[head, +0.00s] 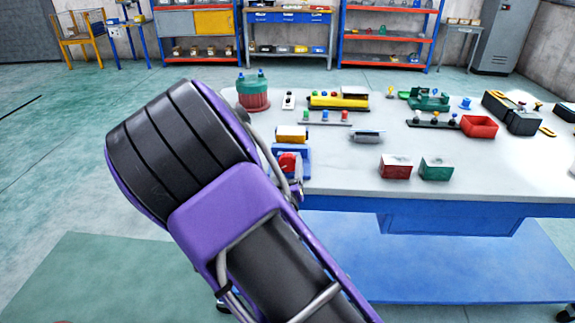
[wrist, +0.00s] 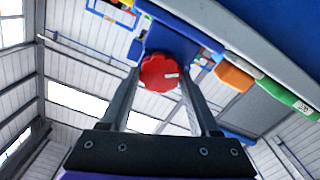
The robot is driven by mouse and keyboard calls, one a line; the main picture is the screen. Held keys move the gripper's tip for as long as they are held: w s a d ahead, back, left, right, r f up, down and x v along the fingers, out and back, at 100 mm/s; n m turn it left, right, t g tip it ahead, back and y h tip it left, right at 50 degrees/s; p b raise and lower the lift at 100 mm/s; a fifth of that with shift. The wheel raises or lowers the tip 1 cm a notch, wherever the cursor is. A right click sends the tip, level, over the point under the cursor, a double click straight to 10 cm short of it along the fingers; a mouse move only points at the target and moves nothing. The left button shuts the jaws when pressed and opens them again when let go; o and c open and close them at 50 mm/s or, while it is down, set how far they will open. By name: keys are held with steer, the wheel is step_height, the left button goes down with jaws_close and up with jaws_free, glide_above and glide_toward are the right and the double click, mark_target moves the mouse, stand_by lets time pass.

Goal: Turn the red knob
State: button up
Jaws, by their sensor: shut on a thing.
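The red knob (wrist: 159,72) has a scalloped rim and a pale mark to the right of its middle in the wrist view. It is mounted on a blue block at the near left corner of the table, and part of the knob (head: 287,162) shows in the head view beside my arm. My gripper (wrist: 161,80) has one finger on each side of the knob and is shut on it. In the head view my purple and black arm hides the gripper fingers.
Shelves stand along the back wall. The floor on the left is clear.

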steer(key=n+p, duration=0.2)
steer(key=n, duration=0.4)
steer(key=n+p, duration=0.1)
steer(key=n, duration=0.4)
steer(key=shift+a+f+p, duration=0.1)
steer(key=shift+f+p, duration=0.05)
steer(key=shift+p, duration=0.2)
steer(key=shift+n, duration=0.3)
steer(key=o, duration=1.4)
steer(key=shift+c, duration=0.2)
steer(key=s+p, duration=0.3)
steer(key=s, duration=1.4)
steer(key=shift+s+a+p, duration=0.2)
steer(key=shift+a+p, duration=0.05)
steer(key=shift+p, duration=0.15)
